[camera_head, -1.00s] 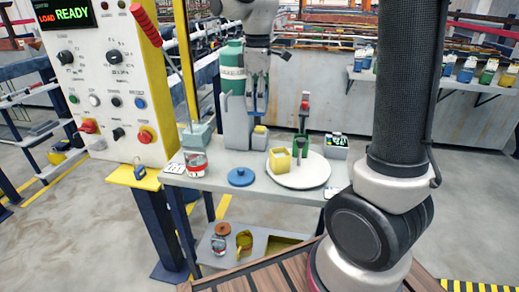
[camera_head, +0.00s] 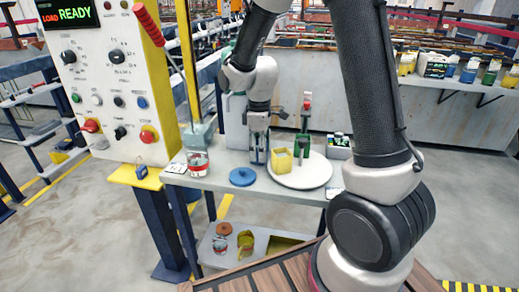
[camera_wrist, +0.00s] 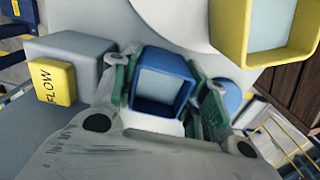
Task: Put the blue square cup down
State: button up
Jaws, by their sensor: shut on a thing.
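The blue square cup (camera_wrist: 163,58) is open-topped with a pale inside. In the wrist view it sits between both fingers of my gripper (camera_wrist: 165,95), which is shut on it. In the head view my gripper (camera_head: 257,158) points down low over the grey table (camera_head: 216,163), left of the white round plate (camera_head: 315,175). The cup is mostly hidden there by the fingers. I cannot tell whether its base touches the table.
A yellow square cup (camera_head: 281,164) stands on the plate, close to my gripper's right. A blue round lid (camera_head: 242,177) lies in front. A grey block with a yellow FLOW label (camera_wrist: 55,82) is close by in the wrist view. A red-banded jar (camera_head: 197,163) stands left.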

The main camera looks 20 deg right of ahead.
jog(key=o, duration=0.8)
jog(key=shift+f, duration=0.1)
jog(key=shift+c, duration=0.2)
